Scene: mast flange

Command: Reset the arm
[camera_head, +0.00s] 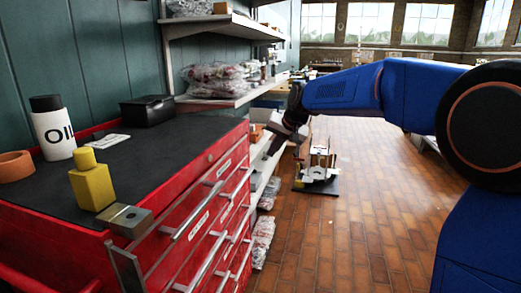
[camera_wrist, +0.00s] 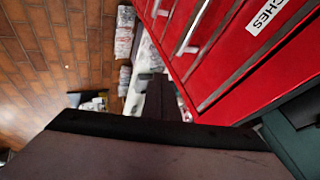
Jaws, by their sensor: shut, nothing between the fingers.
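My blue arm reaches in from the right of the head view. My gripper (camera_head: 270,152) hangs at its far end, beyond the red tool chest and in front of the shelves. It points down and to the left. In the wrist view the dark fingers of my gripper (camera_wrist: 163,88) are together, with nothing held between them. The red tool chest (camera_head: 190,205) stands at the left; its drawer fronts also show at the upper right of the wrist view (camera_wrist: 225,75).
On the chest's black top are an OIL bottle (camera_head: 53,130), an orange ring (camera_head: 15,169), a yellow bottle (camera_head: 91,183), a metal block (camera_head: 128,220) and a black case (camera_head: 147,110). Shelves (camera_head: 230,98) line the wall. A pale assembly (camera_head: 318,172) stands on the floor. Brick floor (camera_head: 350,230) is clear nearby.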

